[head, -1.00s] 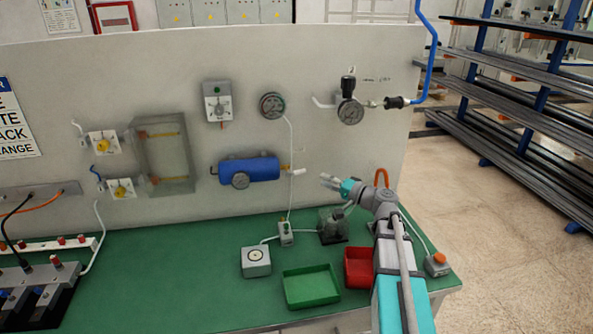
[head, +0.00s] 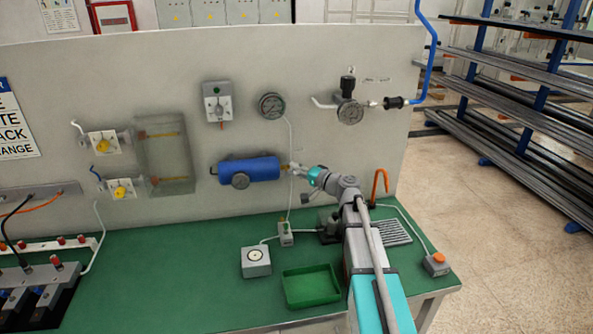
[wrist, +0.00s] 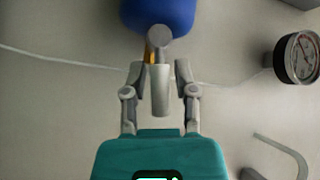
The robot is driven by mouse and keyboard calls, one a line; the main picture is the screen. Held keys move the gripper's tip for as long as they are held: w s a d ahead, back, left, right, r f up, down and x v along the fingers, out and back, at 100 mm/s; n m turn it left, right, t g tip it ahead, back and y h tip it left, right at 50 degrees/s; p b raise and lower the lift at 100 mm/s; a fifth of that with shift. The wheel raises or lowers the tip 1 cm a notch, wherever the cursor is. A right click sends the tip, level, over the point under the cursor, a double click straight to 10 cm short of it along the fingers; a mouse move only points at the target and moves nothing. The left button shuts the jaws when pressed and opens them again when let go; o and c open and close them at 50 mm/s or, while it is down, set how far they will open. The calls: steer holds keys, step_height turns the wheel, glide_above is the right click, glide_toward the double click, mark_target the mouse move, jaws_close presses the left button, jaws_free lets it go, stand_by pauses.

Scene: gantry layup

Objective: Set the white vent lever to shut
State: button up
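The white vent lever (wrist: 160,92) shows in the wrist view as a pale rounded bar pointing toward my gripper. It sits on the brass fitting (wrist: 149,52) at the end of the blue tank (wrist: 158,12). My gripper (wrist: 160,68) is open, with one finger on each side of the lever and a narrow gap on both sides. In the head view my gripper (head: 296,169) is at the right end of the blue tank (head: 250,169) and largely covers the lever.
A round gauge (head: 271,105) with a thin line running down is above; it is at right in the wrist view (wrist: 299,57). A regulator (head: 350,111) is on the panel. The green bench holds a green tray (head: 311,288) and a dial box (head: 256,261).

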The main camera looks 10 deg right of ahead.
jaws_close()
